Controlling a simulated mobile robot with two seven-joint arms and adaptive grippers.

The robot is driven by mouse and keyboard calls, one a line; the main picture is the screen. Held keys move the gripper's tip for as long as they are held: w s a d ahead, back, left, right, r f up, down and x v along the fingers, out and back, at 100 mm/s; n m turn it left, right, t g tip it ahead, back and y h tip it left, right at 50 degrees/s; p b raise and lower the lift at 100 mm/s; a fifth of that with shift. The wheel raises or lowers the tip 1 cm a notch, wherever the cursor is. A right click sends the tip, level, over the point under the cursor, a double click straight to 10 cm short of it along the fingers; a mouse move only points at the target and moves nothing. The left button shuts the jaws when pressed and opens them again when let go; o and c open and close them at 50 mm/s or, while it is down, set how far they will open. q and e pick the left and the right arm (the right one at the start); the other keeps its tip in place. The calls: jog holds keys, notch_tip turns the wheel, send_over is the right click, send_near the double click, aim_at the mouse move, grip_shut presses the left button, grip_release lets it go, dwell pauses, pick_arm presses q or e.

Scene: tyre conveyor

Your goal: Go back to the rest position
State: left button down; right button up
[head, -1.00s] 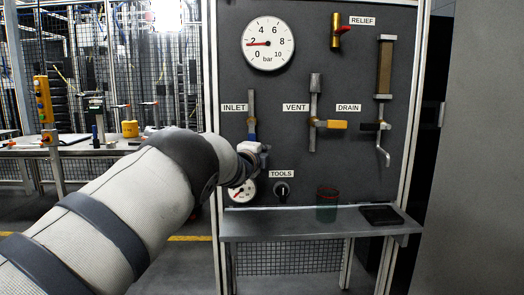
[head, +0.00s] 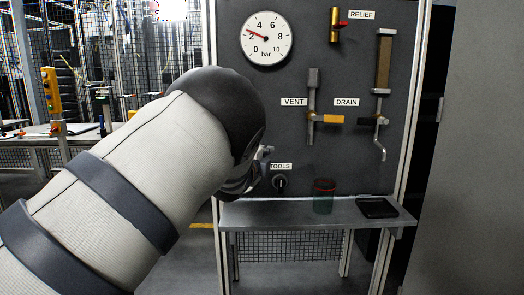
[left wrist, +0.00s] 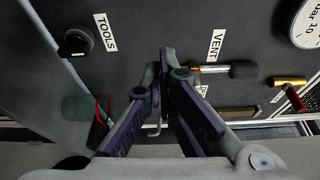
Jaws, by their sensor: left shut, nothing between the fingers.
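In the head view my left arm reaches in from the lower left, bent at a dark joint. My left gripper (head: 262,162) is partly hidden behind the arm, near the TOOLS label and in front of the panel. In the left wrist view the gripper's two dark fingers (left wrist: 160,76) converge, shut and empty. They appear apart from the panel fittings. My right gripper is not in view.
A dark panel (head: 290,95) carries a gauge (head: 267,38), vent valve (head: 313,110), drain valve (head: 380,121), relief valve (head: 336,24) and black knob (head: 279,183). A shelf (head: 270,212) holds a translucent green, red-rimmed cup (head: 324,197) and black tray (head: 377,208).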

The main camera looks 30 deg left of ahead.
pick_arm(q)
jog(key=shift+s+a, duration=0.1)
jog(key=shift+s, duration=0.15)
jog(key=shift+f, duration=0.15)
